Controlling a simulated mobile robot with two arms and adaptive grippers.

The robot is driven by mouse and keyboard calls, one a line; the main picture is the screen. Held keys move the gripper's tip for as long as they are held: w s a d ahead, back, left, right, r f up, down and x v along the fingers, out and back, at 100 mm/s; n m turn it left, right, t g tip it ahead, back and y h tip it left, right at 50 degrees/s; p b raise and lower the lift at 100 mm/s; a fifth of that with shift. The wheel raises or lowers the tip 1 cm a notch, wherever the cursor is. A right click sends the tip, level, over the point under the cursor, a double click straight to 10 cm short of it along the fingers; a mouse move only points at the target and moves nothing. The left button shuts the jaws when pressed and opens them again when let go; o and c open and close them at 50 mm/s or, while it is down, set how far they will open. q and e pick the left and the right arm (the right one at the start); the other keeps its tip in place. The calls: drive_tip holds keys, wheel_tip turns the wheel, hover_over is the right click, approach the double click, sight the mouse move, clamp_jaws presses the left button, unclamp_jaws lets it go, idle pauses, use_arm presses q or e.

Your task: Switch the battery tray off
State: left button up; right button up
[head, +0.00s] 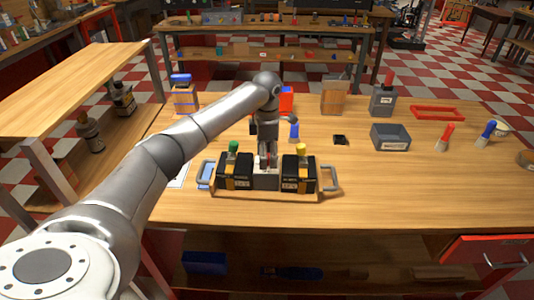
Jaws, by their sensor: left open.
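The battery tray (255,196) is a wooden tray with grey end handles on the workbench. It carries two black batteries, the left one (235,172) with a green top and the right one (299,173) with a yellow top. Between them stands a grey box (266,181) with a small red part, perhaps the switch; its setting is too small to tell. My left arm reaches in from the left, and my left gripper (267,155) points down just above the grey box. It is open; whether it touches the red part I cannot tell. My right gripper is not in view.
On the bench (420,200) stand a grey bin (390,137), a wooden block (335,95), a grey box with a red top (383,99), a red frame (437,113) and red- and blue-handled tools at right. The bench front right of the tray is clear.

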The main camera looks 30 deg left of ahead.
use_arm(q)
drive_tip(key=shift+f, duration=0.1)
drive_tip(key=c, duration=1.1)
drive_tip(key=shift+o, duration=0.2)
drive_tip(key=n+p, duration=0.1)
drive_tip(key=n, duration=0.3)
drive_tip(key=shift+n, duration=0.4)
drive_tip(key=n+p, duration=0.1)
drive_tip(key=n, duration=0.3)
drive_tip(key=n+p, duration=0.1)
drive_tip(key=n, duration=0.4)
drive_tip(key=shift+p, duration=0.3)
drive_tip(key=shift+w+n+p, duration=0.1)
drive_tip(key=shift+n+p, duration=0.5)
drive_tip(key=shift+n, duration=1.5)
